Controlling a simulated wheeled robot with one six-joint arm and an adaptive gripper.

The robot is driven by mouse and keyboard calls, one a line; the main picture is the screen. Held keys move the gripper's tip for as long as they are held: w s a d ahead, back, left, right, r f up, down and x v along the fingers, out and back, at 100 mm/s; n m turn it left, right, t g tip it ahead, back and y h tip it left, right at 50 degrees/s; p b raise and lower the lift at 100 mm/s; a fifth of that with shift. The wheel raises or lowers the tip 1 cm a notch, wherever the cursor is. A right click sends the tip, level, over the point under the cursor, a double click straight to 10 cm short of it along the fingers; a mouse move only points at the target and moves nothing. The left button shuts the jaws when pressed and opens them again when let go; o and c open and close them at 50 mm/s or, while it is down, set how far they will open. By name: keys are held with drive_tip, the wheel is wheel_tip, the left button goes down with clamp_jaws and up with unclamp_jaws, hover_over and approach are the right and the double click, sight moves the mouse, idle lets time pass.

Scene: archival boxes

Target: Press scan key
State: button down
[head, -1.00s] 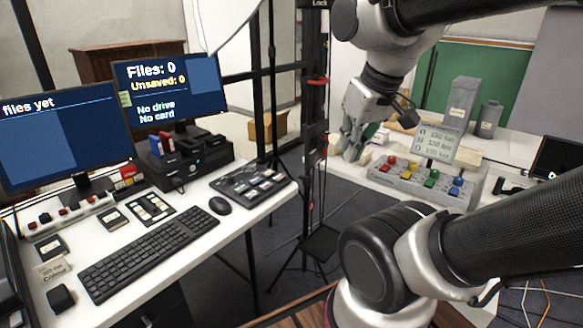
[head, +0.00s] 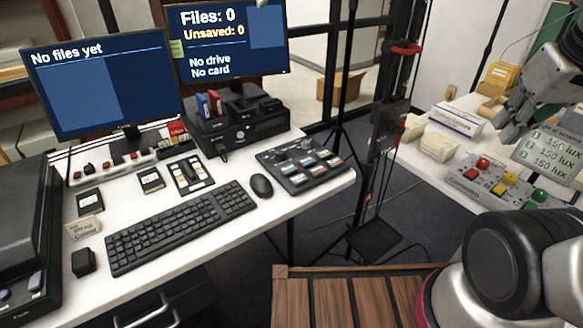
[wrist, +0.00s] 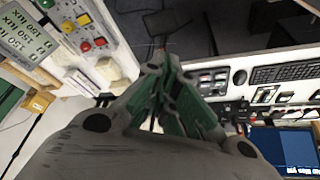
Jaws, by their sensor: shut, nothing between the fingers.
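No key labelled scan can be read in these views. A black keypad panel (head: 305,165) with several light and coloured keys lies at the right end of the white desk. A black device (head: 32,245) with small buttons on its front stands at the far left. A black keyboard (head: 180,228) lies between them. My gripper (head: 508,108) is at the upper right of the head view, over the other table, apart from the desk. In the wrist view its green-padded fingers (wrist: 163,75) are shut and empty.
A grey box with coloured buttons (head: 495,182) stands on the right table, also seen in the wrist view (wrist: 85,30). A mouse (head: 261,186) sits beside the keyboard. Monitors (head: 105,85) read "No files yet" and "No drive, No card". A stand (head: 385,130) rises between the tables.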

drive_tip(key=w+a+f+n+t, duration=0.1)
drive_tip(key=w+a+n, duration=0.2)
drive_tip(key=w, duration=0.5)
drive_tip(key=w+a+f+n, duration=0.2)
drive_tip(key=w+a, duration=0.1)
drive_tip(key=w, duration=0.5)
drive_tip(key=n+t+y, duration=0.1)
drive_tip(key=n+y, duration=0.6)
drive_tip(key=n, duration=0.6)
hover_over(286, 170)
wheel_tip(286, 170, down, 18)
drive_tip(key=shift+r, duration=0.1)
drive_tip(key=shift+w+f, duration=0.1)
drive_tip(key=shift+f, duration=4.35)
drive_tip(key=shift+f, duration=0.1)
drive_tip(key=shift+f, duration=0.3)
